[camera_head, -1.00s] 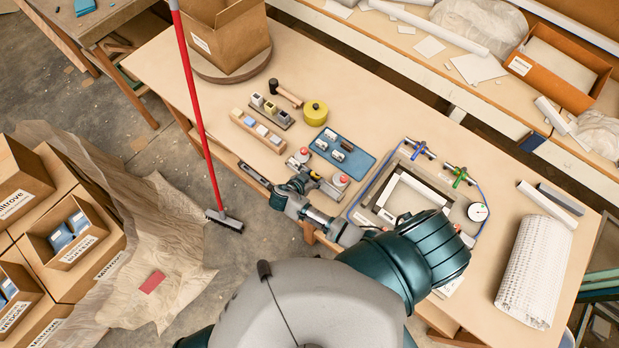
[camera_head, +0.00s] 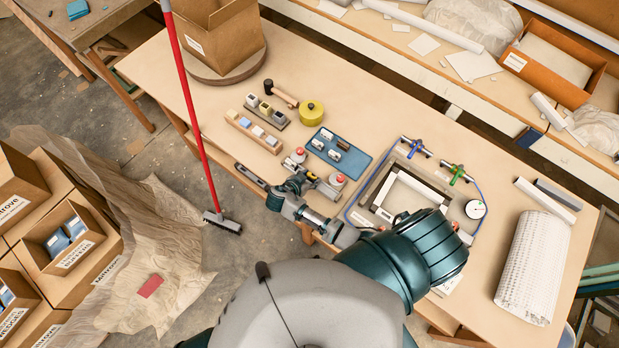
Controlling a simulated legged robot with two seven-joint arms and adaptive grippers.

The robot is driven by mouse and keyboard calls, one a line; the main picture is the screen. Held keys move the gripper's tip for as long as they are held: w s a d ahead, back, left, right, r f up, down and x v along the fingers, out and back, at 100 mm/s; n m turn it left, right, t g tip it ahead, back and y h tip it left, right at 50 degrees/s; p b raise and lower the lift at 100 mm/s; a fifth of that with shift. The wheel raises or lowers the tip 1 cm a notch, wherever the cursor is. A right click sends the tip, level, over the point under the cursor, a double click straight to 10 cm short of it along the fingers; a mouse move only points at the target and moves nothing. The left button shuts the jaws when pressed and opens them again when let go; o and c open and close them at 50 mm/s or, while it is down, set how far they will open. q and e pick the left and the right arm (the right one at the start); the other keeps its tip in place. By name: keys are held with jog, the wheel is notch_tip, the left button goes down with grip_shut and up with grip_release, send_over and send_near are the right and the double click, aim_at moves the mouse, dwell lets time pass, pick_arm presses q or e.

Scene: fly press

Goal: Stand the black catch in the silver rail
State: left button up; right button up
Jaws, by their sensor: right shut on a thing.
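My right gripper (camera_head: 301,178) is at the front edge of the table, its arm reaching in from the bottom right. It is shut on a small dark piece, apparently the black catch, which is too small and too covered by the fingers to show clearly. The silver rail (camera_head: 326,189) appears to be the grey metal part beside the fingertips, between two red buttons. I cannot tell whether the catch touches it. My left gripper is not in view.
A blue mat (camera_head: 357,159) with several small pieces lies behind the gripper. A yellow round tin (camera_head: 311,112), a hammer (camera_head: 281,94) and small block holders stand farther back. A red-handled broom (camera_head: 193,105) leans at the left.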

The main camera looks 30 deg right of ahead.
jog(key=shift+d, duration=0.15)
jog(key=o, duration=1.4)
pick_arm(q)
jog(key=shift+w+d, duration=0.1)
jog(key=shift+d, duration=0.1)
pick_arm(e)
jog(key=shift+o, duration=0.4)
jog(key=shift+w, duration=0.1)
jog(key=shift+o, duration=0.8)
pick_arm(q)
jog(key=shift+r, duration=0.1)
pick_arm(e)
jog(key=shift+a, duration=0.2)
